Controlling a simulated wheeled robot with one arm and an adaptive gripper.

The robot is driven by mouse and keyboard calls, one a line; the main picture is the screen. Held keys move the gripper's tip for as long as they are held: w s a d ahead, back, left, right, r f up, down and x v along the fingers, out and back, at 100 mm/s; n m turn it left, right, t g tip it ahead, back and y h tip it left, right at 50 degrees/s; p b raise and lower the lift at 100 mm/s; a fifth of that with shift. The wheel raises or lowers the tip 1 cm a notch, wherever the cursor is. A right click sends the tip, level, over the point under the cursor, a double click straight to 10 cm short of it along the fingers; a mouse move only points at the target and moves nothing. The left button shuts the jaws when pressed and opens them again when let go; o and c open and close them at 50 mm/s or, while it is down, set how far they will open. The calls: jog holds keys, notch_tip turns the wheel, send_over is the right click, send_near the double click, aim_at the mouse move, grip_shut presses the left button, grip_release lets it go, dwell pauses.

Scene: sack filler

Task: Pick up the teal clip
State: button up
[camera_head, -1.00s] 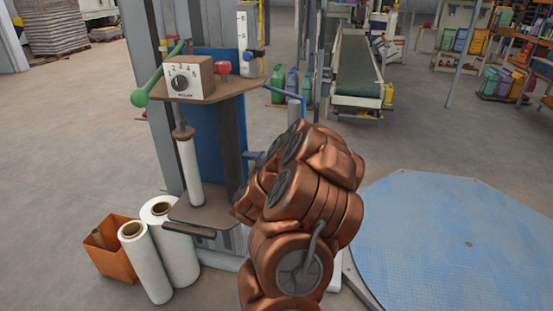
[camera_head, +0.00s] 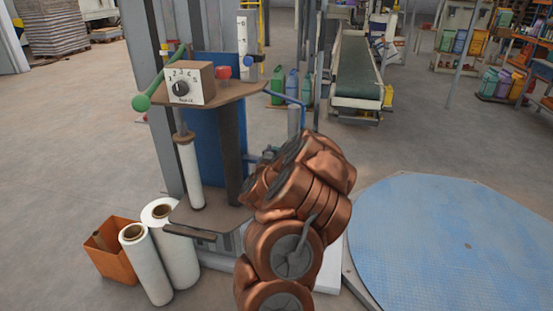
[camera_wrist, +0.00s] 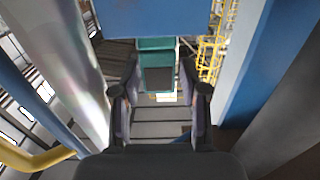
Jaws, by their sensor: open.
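A teal block-like piece with a dark square face (camera_wrist: 158,66), which looks like the teal clip, is in the upper middle of the wrist view. My gripper (camera_wrist: 160,93) is open there, one finger on each side below the teal piece. The piece lies ahead, in line with the gap between the fingers. I cannot tell how far away it is, and I see no contact. In the head view my copper-coloured arm hides the gripper, and I cannot make out the clip.
The machine's shelf (camera_head: 225,97) carries a dial box (camera_head: 190,83) and a red knob (camera_head: 222,72). A blue panel (camera_wrist: 260,50) and grey posts flank the fingers closely. White film rolls (camera_head: 147,265) and an orange box (camera_head: 108,262) stand left; a blue round platform (camera_head: 450,240) lies right.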

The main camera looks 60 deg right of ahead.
jog(key=shift+w+d, duration=0.15)
jog(key=shift+d, duration=0.25)
grip_shut()
